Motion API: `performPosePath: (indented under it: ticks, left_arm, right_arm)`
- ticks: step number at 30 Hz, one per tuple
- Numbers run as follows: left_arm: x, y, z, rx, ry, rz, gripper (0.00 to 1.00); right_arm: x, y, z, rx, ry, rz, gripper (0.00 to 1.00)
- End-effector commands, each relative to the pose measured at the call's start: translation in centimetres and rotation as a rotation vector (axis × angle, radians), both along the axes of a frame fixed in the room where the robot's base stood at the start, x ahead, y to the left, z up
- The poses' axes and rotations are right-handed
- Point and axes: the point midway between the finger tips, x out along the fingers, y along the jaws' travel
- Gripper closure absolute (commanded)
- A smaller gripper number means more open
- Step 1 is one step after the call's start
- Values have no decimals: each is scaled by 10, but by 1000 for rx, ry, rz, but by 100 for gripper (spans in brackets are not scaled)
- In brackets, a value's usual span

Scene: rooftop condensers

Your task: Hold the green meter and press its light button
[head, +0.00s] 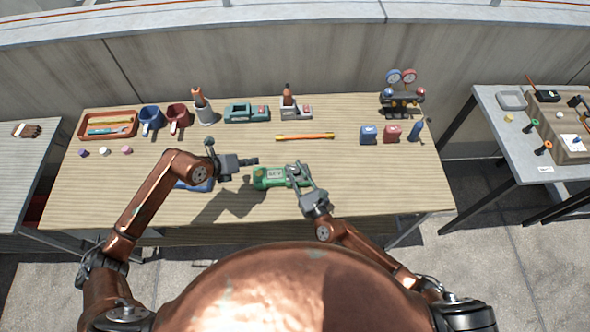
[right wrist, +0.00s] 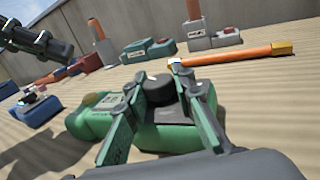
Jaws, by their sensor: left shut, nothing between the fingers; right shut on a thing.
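The green meter (head: 264,179) lies near the middle of the wooden table, below my left gripper's tip in the head view. My right gripper (head: 297,176) is shut on its right part. Whether that is the light button I cannot tell. My left gripper (head: 252,161) is shut and empty, close to the meter's upper left, apparently above the table; it also shows in the right wrist view (right wrist: 58,48).
A blue item (head: 197,186) lies under my left arm. Behind are a green-grey device (head: 247,113), an orange-and-yellow stick (head: 305,137), mugs (head: 150,118), a red tray (head: 83,128) and a gauge set (head: 402,95). Blue and red boxes (head: 369,135) stand right. The front right tabletop is clear.

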Motion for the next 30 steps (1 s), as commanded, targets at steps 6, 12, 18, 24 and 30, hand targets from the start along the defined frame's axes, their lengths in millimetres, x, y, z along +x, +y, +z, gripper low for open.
performPosePath:
  ticks: [6,12,18,24,30]
  left_arm:
    - [0,0,8,1,-1,0,100]
    - [0,0,8,1,-1,1,100]
    - [0,0,8,1,-1,1,100]
    - [0,0,8,1,-1,1,100]
    - [0,0,8,1,-1,1,100]
  right_arm:
    - [0,0,0,1,1,1,100]
    - [0,0,0,1,1,1,74]
    - [0,0,0,1,0,0,61]
    - [0,0,0,0,0,0,57]
    - [0,0,0,0,0,0,46]
